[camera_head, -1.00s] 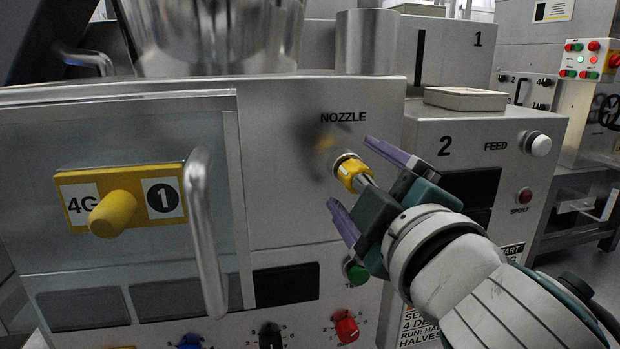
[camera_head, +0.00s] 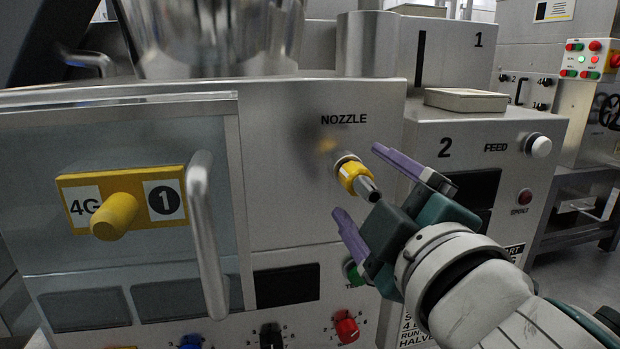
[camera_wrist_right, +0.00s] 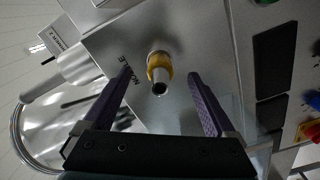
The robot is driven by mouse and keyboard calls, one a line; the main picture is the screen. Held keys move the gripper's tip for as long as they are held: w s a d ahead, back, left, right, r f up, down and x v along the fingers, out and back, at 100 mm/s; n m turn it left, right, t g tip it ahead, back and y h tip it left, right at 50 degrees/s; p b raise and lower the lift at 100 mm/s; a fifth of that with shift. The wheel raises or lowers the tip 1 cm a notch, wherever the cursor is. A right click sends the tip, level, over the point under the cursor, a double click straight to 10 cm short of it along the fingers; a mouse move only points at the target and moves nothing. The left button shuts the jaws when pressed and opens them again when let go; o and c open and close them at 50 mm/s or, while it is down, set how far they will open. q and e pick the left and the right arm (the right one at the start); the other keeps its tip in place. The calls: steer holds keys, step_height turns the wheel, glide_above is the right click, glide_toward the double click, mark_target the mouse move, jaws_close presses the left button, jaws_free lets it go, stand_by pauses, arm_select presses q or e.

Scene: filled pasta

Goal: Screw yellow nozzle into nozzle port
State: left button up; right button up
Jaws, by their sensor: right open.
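The yellow nozzle (camera_head: 352,175) with a silver tip sits at the nozzle port (camera_head: 341,160) under the NOZZLE label on the steel machine front. It sticks out towards me, and I cannot tell how deep it is seated. My right gripper (camera_head: 358,182) is open, with its purple fingers on either side of the nozzle and apart from it. In the right wrist view the nozzle (camera_wrist_right: 159,68) stands beyond and between the open fingers (camera_wrist_right: 163,85), touching neither. My left gripper is not in view.
A vertical door handle (camera_head: 206,235) and a yellow 4G plate with a knob (camera_head: 117,212) are to the left. Below are a green button (camera_head: 352,272) and a red knob (camera_head: 346,327). The FEED unit (camera_head: 480,140) stands to the right.

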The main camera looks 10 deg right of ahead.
steer(key=shift+s+d, duration=0.1)
steer(key=shift+s, duration=2.3)
